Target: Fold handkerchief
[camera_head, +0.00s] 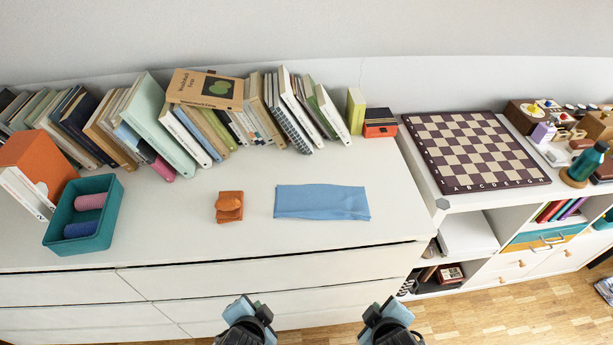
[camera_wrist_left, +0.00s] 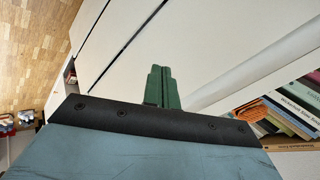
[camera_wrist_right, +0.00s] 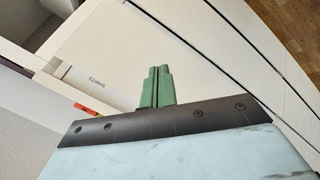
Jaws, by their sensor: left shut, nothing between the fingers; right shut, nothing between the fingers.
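The blue handkerchief (camera_head: 322,202) lies flat on the white dresser top as a wide, short rectangle. It looks folded into a strip, but I cannot tell how many layers it has. My left gripper (camera_head: 248,318) and my right gripper (camera_head: 388,320) are low in the head view, in front of the dresser and apart from the cloth. In the left wrist view the green fingers (camera_wrist_left: 162,86) are together and empty. In the right wrist view the green fingers (camera_wrist_right: 157,86) are also together and empty. The handkerchief does not show clearly in either wrist view.
An orange-brown leather item (camera_head: 229,206) lies left of the cloth. A teal tray (camera_head: 108,222) with a pink and a blue roll stands farther left. Books (camera_head: 205,125) line the wall. A chessboard (camera_head: 475,150) lies on the right-hand unit. The dresser top around the cloth is clear.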

